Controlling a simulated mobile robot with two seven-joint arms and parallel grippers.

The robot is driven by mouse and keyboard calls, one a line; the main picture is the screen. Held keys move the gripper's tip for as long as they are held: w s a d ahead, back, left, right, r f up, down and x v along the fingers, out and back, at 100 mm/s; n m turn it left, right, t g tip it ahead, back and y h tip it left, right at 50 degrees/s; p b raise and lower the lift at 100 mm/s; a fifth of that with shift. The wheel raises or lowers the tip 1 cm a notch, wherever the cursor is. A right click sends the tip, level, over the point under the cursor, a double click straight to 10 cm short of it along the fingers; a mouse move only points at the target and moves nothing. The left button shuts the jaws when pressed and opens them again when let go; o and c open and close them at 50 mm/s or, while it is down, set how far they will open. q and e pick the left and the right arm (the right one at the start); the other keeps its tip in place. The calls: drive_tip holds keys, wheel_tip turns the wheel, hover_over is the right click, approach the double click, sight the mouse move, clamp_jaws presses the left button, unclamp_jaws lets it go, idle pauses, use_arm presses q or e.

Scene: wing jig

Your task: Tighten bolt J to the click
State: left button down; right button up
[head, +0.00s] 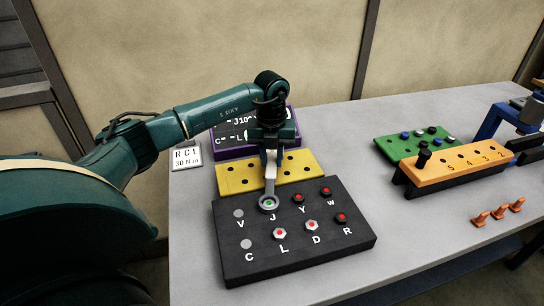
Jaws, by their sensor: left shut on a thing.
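A black block (300,264) on the table carries two rows of lettered positions. Bolt J (268,204) is in the back row and shows a green centre. My left gripper (271,152) is above and behind it, shut on a grey wrench (270,180). The wrench hangs down, and its ring end appears to sit around the head of bolt J; how deep it is seated I cannot tell. Bolts Y (298,197), W (326,191), L (281,232), D (312,225) and R (341,218) show red centres. V and C show plain grey discs. My right gripper is not in view.
A yellow plate with holes (235,181) and a purple-framed board (235,151) stand behind the block. A card reads 30 N m (186,157). At right are an orange bar (460,168), a green tray (388,149), a blue stand (490,122) and orange pegs (498,213). The table between is clear.

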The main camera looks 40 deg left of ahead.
use_arm(q)
drive_tip(key=shift+r, duration=0.3)
drive_tip(key=shift+r+p, duration=0.65)
drive_tip(key=shift+p, duration=0.05)
drive_tip(key=shift+r+p, duration=1.4)
drive_tip(key=shift+r, duration=0.4)
drive_tip(key=shift+d, duration=0.1)
